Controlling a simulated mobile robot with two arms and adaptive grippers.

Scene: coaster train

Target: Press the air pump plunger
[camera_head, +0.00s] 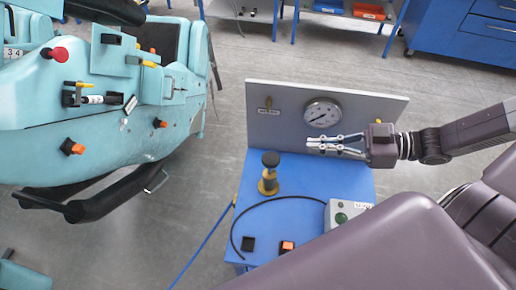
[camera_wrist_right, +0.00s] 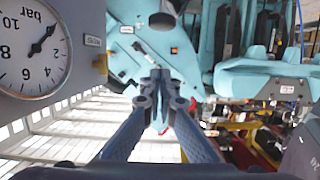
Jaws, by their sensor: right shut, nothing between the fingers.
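The air pump plunger has a black round knob (camera_head: 270,159) on top of a brass-yellow body (camera_head: 268,183). It stands upright on the blue bench (camera_head: 300,182) in the head view. My right gripper (camera_head: 310,143) is shut and empty, in front of the grey panel, to the right of and apart from the plunger knob. In the right wrist view its two fingers (camera_wrist_right: 158,92) meet at the tips. The plunger cannot be made out in the wrist view. My left gripper is not in view.
A pressure gauge (camera_head: 323,113) sits on the grey panel (camera_head: 378,108) behind the bench, close to my right gripper; it also shows in the wrist view (camera_wrist_right: 30,55). A grey box with a green button (camera_head: 341,217) and a black hose (camera_head: 262,204) are on the bench. A turquoise train car (camera_head: 110,130) stands left.

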